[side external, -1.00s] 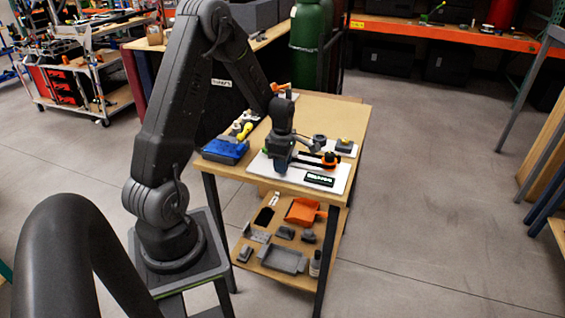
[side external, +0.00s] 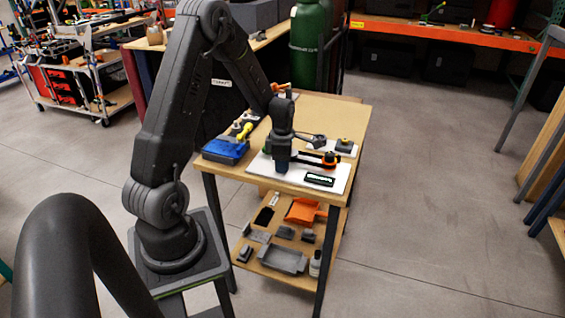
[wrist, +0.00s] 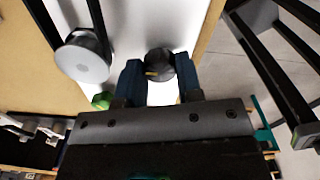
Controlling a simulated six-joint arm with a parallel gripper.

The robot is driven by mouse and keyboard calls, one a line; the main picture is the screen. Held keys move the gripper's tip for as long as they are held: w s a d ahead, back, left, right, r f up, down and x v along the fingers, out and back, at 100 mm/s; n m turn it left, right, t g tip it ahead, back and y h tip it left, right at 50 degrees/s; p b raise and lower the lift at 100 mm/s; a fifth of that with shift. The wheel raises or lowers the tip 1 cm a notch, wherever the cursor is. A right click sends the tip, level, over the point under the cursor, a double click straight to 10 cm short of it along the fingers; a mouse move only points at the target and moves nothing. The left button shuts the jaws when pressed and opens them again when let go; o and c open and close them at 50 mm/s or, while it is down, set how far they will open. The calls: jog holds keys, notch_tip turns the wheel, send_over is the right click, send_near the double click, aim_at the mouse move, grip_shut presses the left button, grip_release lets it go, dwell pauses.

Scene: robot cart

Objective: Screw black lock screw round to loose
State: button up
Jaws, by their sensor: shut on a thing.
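The black lock screw (wrist: 158,61) is a dark round knob with a small tan mark, seen between my fingertips over the white board in the wrist view. My gripper (wrist: 158,76) is shut on it, one blue-grey finger on each side. In the side view my gripper (side external: 281,165) points down at the left part of the white board (side external: 341,180). There the lock screw is hidden behind my gripper.
A black bar with an orange-and-black knob (side external: 330,159) lies on the board, beside a black labelled box (side external: 320,179). The rear tabletop (side external: 335,112) is mostly clear.

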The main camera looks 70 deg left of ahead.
jog(key=o, duration=0.9)
jog(key=shift+o, duration=0.2)
notch_tip(320, 180, up, 14)
jog(key=shift+f, duration=0.1)
jog(key=s+d+r+m+t, duration=0.1)
jog(key=s+d+r+m, duration=0.15)
jog(key=d+m, duration=0.35)
jog(key=s+d+r+m+t, duration=0.2)
jog(key=d+r+m, duration=0.2)
jog(key=d+m, duration=0.3)
jog(key=s+d+r+m+t, duration=0.1)
jog(key=s+d+r+m, duration=0.15)
jog(key=d+m, duration=0.35)
jog(key=s+d+m+t, duration=0.1)
jog(key=s+d+m, duration=0.5)
jog(key=m, duration=0.5)
jog(key=shift+s+r+t, duration=0.2)
jog(key=shift+r+t, duration=0.1)
jog(key=shift+r, duration=0.1)
